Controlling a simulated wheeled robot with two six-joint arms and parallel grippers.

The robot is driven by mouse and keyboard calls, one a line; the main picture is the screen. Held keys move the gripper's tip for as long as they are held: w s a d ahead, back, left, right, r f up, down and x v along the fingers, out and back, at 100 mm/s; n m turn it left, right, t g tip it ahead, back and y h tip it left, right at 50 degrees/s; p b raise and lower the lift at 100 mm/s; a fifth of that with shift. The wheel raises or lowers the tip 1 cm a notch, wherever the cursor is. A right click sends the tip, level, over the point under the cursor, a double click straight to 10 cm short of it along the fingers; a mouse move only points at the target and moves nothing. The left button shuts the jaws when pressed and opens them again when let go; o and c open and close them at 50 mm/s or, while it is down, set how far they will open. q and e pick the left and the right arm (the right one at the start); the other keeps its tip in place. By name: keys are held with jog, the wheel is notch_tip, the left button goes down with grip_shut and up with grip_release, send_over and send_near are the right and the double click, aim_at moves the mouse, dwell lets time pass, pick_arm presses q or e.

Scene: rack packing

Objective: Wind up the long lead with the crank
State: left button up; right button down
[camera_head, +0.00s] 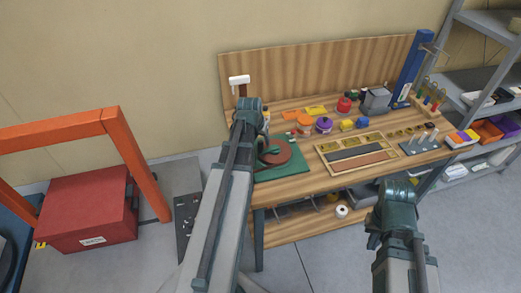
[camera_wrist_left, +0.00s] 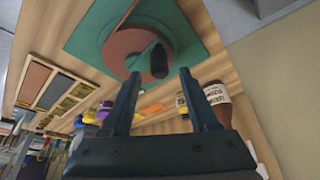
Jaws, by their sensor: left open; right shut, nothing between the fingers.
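A round brown reel (camera_head: 276,154) sits on a green base (camera_head: 290,168) at the left end of the workbench. In the left wrist view the reel (camera_wrist_left: 122,48) carries a dark upright crank knob (camera_wrist_left: 159,62). My left gripper (camera_wrist_left: 160,74) is open, its two fingertips on either side of the knob in that view; I cannot tell if they touch it. My left arm hides part of the reel in the head view. My right gripper (camera_head: 374,238) is shut and empty, in front of the bench.
The workbench (camera_head: 322,178) also holds a compartment tray (camera_head: 322,160), a purple-topped item (camera_head: 323,125), a red container (camera_head: 344,104) and a grey box (camera_head: 377,99). A red box (camera_head: 88,212) is on the floor at left.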

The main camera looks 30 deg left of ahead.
aim_at(260, 142)
pick_arm(q)
jog(key=b+x, duration=0.2)
jog(key=x, duration=0.1)
jog(key=shift+w+f, duration=0.1)
jog(key=shift+f, duration=0.1)
pick_arm(e)
notch_tip(260, 142, down, 3)
jog(key=shift+f, duration=0.1)
pick_arm(q)
jog(key=shift+c, duration=0.2)
grip_shut()
dwell(0.9)
